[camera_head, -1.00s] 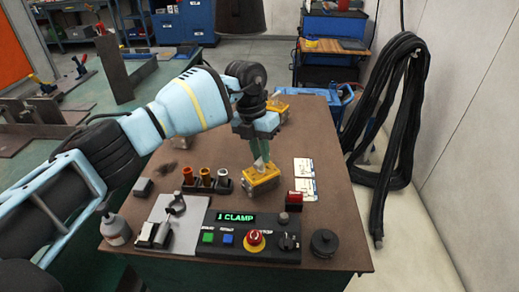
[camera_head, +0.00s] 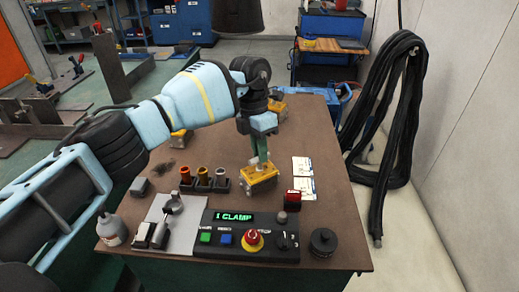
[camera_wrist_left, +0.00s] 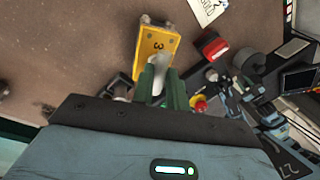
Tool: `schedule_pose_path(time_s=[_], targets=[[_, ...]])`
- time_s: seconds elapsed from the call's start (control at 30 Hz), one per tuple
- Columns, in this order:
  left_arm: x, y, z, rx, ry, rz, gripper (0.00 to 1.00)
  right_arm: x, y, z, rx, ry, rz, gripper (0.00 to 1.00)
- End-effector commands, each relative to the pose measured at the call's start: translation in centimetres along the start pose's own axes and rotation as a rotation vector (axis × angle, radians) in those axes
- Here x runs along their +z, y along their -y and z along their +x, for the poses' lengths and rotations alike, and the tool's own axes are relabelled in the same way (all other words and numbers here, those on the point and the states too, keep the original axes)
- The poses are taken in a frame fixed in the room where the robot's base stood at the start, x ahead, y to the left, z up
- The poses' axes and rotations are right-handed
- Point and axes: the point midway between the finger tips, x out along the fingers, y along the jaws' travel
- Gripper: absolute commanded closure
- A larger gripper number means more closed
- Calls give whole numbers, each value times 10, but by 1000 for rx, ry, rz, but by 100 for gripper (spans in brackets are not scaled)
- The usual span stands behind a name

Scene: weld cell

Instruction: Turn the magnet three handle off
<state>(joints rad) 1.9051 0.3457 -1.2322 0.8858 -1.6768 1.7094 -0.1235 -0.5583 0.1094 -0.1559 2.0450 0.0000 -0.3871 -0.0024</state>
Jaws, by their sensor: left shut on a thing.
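Magnet three (camera_head: 259,180) is a yellow block on the brown table; its top shows a "3" in the left wrist view (camera_wrist_left: 160,41). Its short grey handle (camera_wrist_left: 158,75) stands between the green fingers of my left gripper (camera_head: 261,155). The left gripper, also in the left wrist view (camera_wrist_left: 165,88), is shut on this handle from above. The fingers hide part of the handle, so its exact angle is hard to tell. My right gripper is not in view.
Two other yellow magnets stand on the table, one at the left (camera_head: 180,142) and one at the back (camera_head: 278,107). A control panel (camera_head: 215,252) reading "1 CLAMP" lies in front. A red-topped block (camera_head: 293,196) and white cards (camera_head: 302,166) are to the right.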

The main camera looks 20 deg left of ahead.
Motion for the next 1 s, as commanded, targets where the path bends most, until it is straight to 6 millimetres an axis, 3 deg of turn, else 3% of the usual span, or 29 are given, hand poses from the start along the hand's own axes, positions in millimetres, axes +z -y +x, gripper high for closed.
schedule_pose_path(time_s=[0.23, 0.27, 0.43, 0.77, 1.0], targets=[[1, 1, -3, 1, 5, 1, 100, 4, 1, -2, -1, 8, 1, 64], [1, 1, -3, 1, 5, 1, 84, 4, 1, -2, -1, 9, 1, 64], [1, 0, -2, 1, 3, 0, 63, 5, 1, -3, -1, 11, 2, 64], [0, 0, -4, 1, 2, -1, 63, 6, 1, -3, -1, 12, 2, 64], [1, 0, -37, 3, 5, -1, 63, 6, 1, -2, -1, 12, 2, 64]])
